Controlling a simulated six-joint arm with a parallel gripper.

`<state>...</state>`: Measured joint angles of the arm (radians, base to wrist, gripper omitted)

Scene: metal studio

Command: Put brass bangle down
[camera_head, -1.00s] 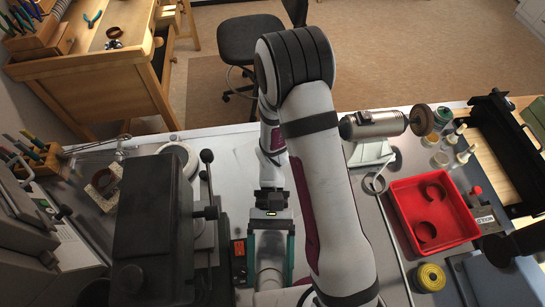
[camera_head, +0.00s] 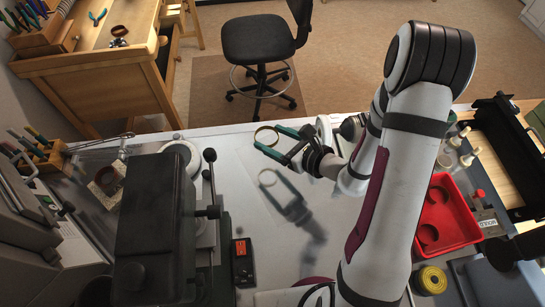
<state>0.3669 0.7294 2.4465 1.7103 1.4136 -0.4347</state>
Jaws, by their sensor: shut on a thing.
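The brass bangle (camera_head: 265,135) is a thin gold ring. It is held in the air above the pale bench top, left of my wrist. My gripper (camera_head: 281,138), with green fingers, is shut on the bangle's right side and points left. The shadows of the bangle and gripper fall on the bench (camera_head: 234,250) below and apart from them, so the bangle is clear of the surface.
A dark machine (camera_head: 155,225) with levers stands at the left. The bench middle is clear.

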